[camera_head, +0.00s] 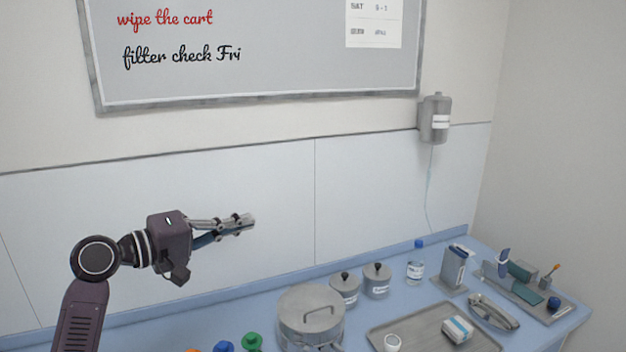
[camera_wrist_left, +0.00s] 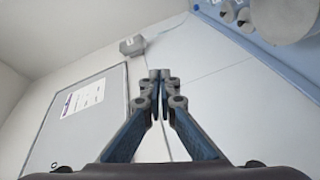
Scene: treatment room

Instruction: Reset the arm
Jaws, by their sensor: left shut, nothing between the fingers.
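My left gripper (camera_head: 250,222) comes in from the left in the head view. It is raised above the blue counter, in front of the pale wall panels, and points to the right. Its fingers are together with nothing between them. The left wrist view shows the closed fingertips (camera_wrist_left: 159,75) meeting in the middle, against the wall panels. The gripper touches nothing. My right gripper does not show in either view.
Below and right of the gripper, a lidded steel pot (camera_head: 311,315), small canisters (camera_head: 376,281), a bottle (camera_head: 416,262) and a metal tray (camera_head: 408,328) stand on the counter (camera_head: 262,296). A dispenser (camera_head: 435,118) and a whiteboard (camera_head: 290,60) hang on the wall.

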